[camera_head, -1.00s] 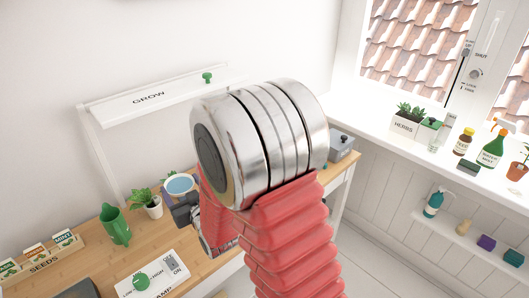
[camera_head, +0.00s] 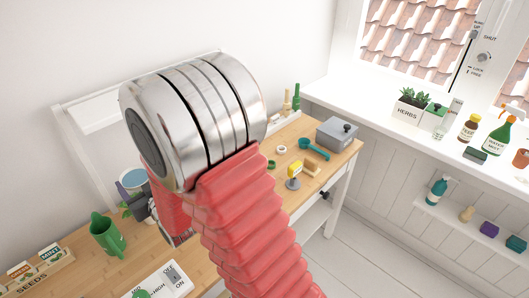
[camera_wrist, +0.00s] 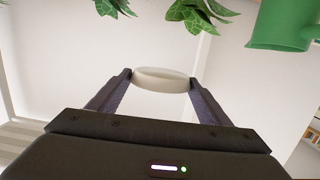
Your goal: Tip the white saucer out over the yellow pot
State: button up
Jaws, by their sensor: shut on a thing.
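My gripper (camera_wrist: 163,82) is shut on the white saucer (camera_wrist: 162,80), which shows nearly edge-on between the fingertips in the wrist view. In the head view the saucer (camera_head: 133,177) shows a pale rim and a bluish inside, held above the desk beside a leafy plant. My gripper (camera_head: 132,194) there is partly hidden by my red arm. I cannot make out the yellow pot in either view; my arm covers part of the desk.
A green watering can (camera_head: 107,236) stands left of the gripper and also shows in the wrist view (camera_wrist: 283,25). Leaves (camera_wrist: 200,12) hang into the wrist view's top. A seed box (camera_head: 38,266), lamp switch panel (camera_head: 158,284), yellow-topped item (camera_head: 294,171) and grey box (camera_head: 337,133) are on the desk (camera_head: 215,245).

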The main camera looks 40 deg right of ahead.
jog(key=shift+d, duration=0.2)
jog(key=s+d+r+n+y, duration=0.1)
jog(key=d+y, duration=0.1)
jog(key=d, duration=2)
jog(key=s+d+f+n+y, duration=0.1)
jog(key=s+d+f, duration=0.2)
jog(key=s+d, duration=1.1)
jog(key=shift+s+d+f+n+y, duration=0.2)
jog(key=shift+s+d+n+y, duration=0.1)
jog(key=shift+s, duration=0.45)
